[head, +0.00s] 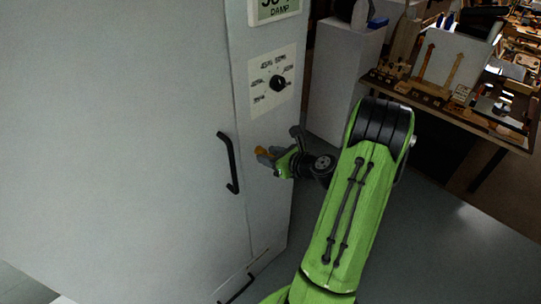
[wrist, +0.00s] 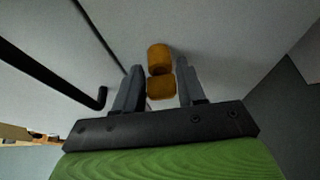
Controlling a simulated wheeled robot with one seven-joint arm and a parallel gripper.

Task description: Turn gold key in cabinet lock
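The gold key (wrist: 160,59) shows in the wrist view as orange-gold rounded pieces standing out from the pale cabinet face. My gripper (wrist: 158,82) has one grey finger on each side of the key, with narrow gaps visible, so it looks open around the key. In the head view, a small bit of the gold key (head: 261,150) shows at the fingertips of my gripper (head: 266,156), right of the black door handle. The pale grey cabinet (head: 130,150) fills the left of the head view. The lock behind the key is hidden.
The black door handle (head: 229,163) is close to the left of my gripper and also shows in the wrist view (wrist: 50,75). A dial panel (head: 272,82) is above. A cluttered workbench (head: 500,135) stands at the right. The grey floor (head: 440,240) is clear.

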